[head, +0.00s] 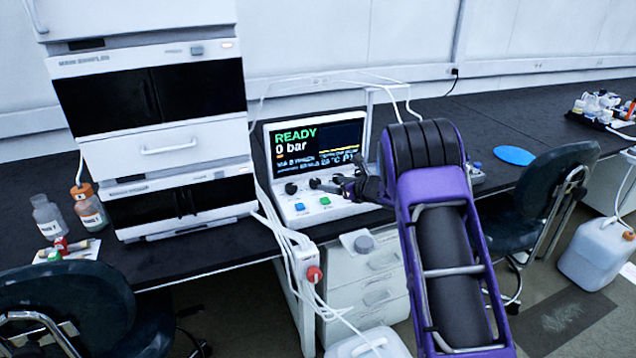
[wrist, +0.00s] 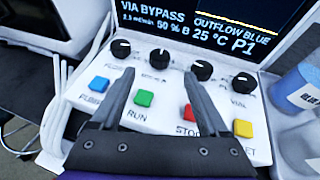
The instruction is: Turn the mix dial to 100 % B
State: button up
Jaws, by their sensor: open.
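The control panel (wrist: 168,84) carries a row of black round dials with white marks. From left to right in the wrist view they are a first dial (wrist: 121,49), a second dial (wrist: 158,58), a third dial (wrist: 202,70) and a fourth dial (wrist: 244,84). Their labels are too blurred to tell which is the mix dial. The screen (wrist: 215,30) reads 50 % B. My gripper (wrist: 160,72) is open and empty, its fingertips on either side of the second dial's near side; contact cannot be told. In the head view my gripper (head: 328,186) partly covers the panel.
Below the dials are blue (wrist: 99,84), green (wrist: 144,98), red (wrist: 188,112) and yellow (wrist: 243,128) buttons, close under my fingers. A tall instrument stack (head: 150,110) stands left of the panel, with tubing between.

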aim_at(317, 181)
jog(key=x, duration=0.9)
grip_shut()
jog(key=shift+f+h, duration=0.1)
jog(key=shift+h, duration=0.2)
